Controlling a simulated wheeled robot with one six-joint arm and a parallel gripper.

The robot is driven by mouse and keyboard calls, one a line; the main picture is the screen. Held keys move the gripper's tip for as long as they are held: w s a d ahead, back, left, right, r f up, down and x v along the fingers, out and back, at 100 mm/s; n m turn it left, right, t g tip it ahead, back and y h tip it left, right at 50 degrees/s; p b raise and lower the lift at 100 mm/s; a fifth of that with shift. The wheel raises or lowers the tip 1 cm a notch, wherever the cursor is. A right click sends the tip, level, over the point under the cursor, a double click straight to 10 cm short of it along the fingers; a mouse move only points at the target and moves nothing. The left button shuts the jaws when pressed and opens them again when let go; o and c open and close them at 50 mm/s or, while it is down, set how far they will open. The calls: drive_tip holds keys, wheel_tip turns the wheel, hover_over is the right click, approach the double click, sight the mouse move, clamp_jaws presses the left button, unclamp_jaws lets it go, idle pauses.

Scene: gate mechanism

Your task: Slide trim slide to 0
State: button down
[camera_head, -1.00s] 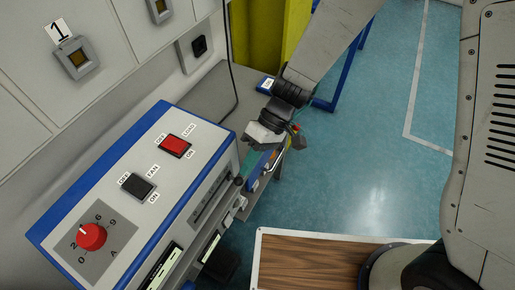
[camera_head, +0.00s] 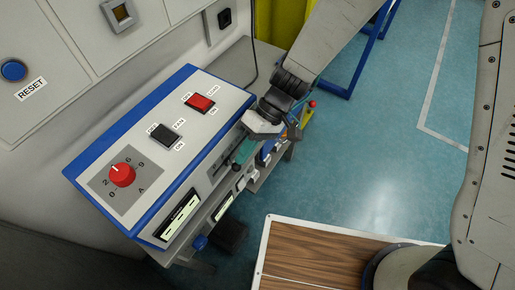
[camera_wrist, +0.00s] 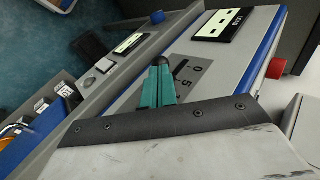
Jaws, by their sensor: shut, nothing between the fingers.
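The trim slide's scale plate (camera_wrist: 186,78) shows in the wrist view on the console's front face, with a dark slot and the marks 0 and 5. In the head view the slide's slot (camera_head: 220,163) is on the sloped front. My gripper (camera_wrist: 160,66) has teal fingers, which are together with nothing between them. In the head view my gripper (camera_head: 239,157) is at the right end of the slot. The slide's handle is hidden behind the fingers, so I cannot tell its setting or any contact.
The console top carries a red knob (camera_head: 122,175), a black fan switch (camera_head: 165,136) and a red load switch (camera_head: 200,103). A display (camera_head: 179,217) is on the front to the left. A lower shelf with blue parts (camera_wrist: 28,131) runs below. Open floor (camera_head: 350,160) is to the right.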

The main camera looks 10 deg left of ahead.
sight(236, 167)
drive_tip(key=s, duration=0.1)
drive_tip(key=s+a, duration=0.1)
drive_tip(key=s, duration=0.1)
drive_tip(key=shift+s+a, duration=0.2)
drive_tip(key=shift+s+d, duration=0.1)
drive_tip(key=shift+s, duration=0.15)
drive_tip(key=v, duration=1.4)
drive_tip(key=shift+w+f, duration=0.35)
drive_tip(key=shift+w, duration=0.05)
drive_tip(key=shift+d, duration=0.15)
